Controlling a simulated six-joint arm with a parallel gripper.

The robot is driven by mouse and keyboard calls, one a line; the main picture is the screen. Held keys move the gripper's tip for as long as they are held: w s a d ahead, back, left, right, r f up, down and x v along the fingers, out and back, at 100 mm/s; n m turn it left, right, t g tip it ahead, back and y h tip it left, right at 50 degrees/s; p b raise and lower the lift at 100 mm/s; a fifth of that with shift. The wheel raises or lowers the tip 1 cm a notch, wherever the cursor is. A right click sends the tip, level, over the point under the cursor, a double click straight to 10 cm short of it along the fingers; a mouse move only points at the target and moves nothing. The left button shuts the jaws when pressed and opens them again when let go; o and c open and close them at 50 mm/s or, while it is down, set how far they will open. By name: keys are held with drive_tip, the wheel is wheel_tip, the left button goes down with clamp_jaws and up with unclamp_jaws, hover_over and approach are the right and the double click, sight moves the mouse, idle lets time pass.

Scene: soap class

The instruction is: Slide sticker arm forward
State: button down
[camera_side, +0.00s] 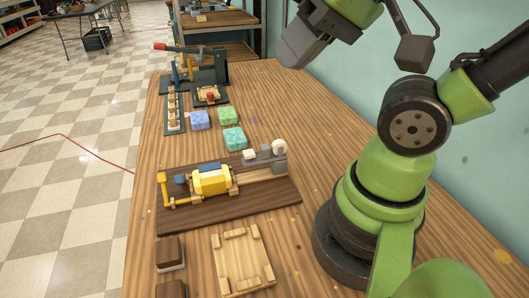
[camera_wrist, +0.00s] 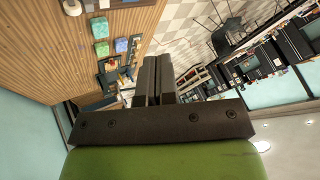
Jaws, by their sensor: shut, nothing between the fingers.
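A labelling device sits on a dark wooden board (camera_side: 240,217) in the middle of the table. It has a yellow body (camera_side: 211,181) with a blue block (camera_side: 209,167) on top, a yellow upright (camera_side: 165,189) at its left, and a grey part (camera_side: 278,160) with a white roll (camera_side: 279,146) at its right. I cannot tell for sure which part is the sticker arm. My gripper (camera_side: 288,58) is raised high above the table, apart from the device. In the wrist view its fingers (camera_wrist: 155,62) are shut with nothing between them. The wrist view does not clearly show the device.
Blue (camera_side: 200,120), green (camera_side: 228,116) and teal (camera_side: 235,139) soap blocks lie behind the board. Farther back stand a press with a red handle (camera_side: 160,46) and a rack (camera_side: 174,114). A wooden tray (camera_side: 270,277) and brown-topped blocks (camera_side: 170,252) lie in front.

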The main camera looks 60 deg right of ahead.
drive_tip(key=c, duration=1.4)
unclamp_jaws()
drive_tip(key=shift+w, duration=0.15)
drive_tip(key=o, duration=0.4)
drive_tip(key=shift+w+d+f+n+g+h, duration=0.2)
drive_tip(key=shift+w+d+f+n+g, duration=0.15)
drive_tip(key=shift+w+n, duration=0.15)
drive_tip(key=shift+w+d+f+n+g+h, duration=0.25)
drive_tip(key=shift+w+d+n, duration=0.15)
drive_tip(key=shift+w, duration=0.15)
drive_tip(key=shift+o, duration=0.2)
drive_tip(key=n+g+h, duration=0.1)
drive_tip(key=n+g, duration=0.5)
drive_tip(key=n, duration=0.5)
approach(264, 146)
drive_tip(key=shift+s, duration=0.1)
drive_tip(key=shift+f, duration=0.6)
wheel_tip(264, 146, down, 9)
drive_tip(key=shift+r, duration=0.1)
clamp_jaws()
